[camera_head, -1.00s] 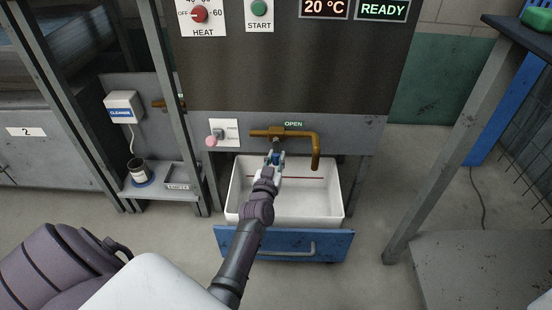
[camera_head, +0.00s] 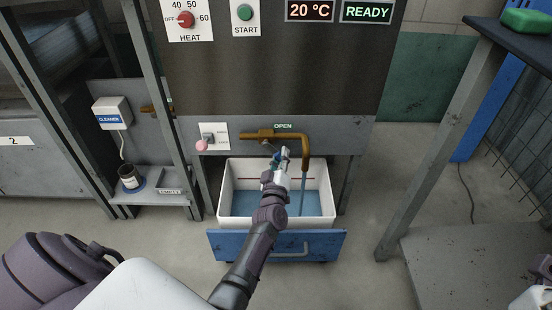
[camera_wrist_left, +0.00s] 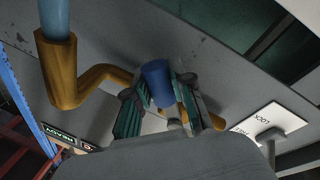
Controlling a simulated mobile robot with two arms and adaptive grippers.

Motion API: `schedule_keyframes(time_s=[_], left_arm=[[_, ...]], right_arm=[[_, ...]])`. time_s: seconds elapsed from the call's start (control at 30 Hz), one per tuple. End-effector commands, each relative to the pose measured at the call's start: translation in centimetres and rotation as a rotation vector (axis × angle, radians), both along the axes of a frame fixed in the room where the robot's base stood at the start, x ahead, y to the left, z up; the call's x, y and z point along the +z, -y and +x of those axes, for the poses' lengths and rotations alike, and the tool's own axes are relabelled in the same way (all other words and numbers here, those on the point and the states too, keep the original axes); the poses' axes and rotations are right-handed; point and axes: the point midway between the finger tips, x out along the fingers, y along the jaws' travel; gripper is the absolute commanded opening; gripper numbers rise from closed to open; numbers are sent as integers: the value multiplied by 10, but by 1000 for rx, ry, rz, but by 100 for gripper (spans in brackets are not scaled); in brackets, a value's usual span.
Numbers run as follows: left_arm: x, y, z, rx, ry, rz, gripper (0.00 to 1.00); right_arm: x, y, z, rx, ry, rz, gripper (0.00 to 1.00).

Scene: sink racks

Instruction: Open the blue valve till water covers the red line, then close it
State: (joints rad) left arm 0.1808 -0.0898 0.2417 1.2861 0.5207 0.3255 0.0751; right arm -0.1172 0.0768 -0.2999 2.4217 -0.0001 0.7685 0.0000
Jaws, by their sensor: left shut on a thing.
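The blue valve handle (camera_wrist_left: 158,83) is between the fingers of my left gripper (camera_wrist_left: 158,105) in the left wrist view, and the gripper is shut on it. In the head view my left gripper (camera_head: 281,158) sits just below the brass pipe (camera_head: 263,134), mostly hiding the valve. Water (camera_head: 303,190) runs from the spout into the white basin (camera_head: 226,189). Blue water (camera_head: 246,204) lies in the basin. The red line (camera_head: 250,179) on its back wall shows above the water.
The basin sits in a blue-fronted drawer (camera_head: 235,245). An OPEN label (camera_head: 283,126) is above the pipe. A pink-knobbed lever (camera_head: 202,145) is to the left. A grey rack post (camera_head: 430,150) stands to the right.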

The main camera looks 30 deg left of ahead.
Motion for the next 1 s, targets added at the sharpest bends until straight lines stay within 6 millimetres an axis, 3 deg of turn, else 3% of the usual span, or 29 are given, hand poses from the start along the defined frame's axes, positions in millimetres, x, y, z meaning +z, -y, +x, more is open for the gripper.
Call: schedule_keyframes(time_s=[0.4,1.0], left_arm=[[12,10,6,0,132,-218,0],[15,11,7,0,163,-268,0]], right_arm=[[-1,0,0,1,-8,-1,40],[-3,0,0,1,-16,-1,40]])
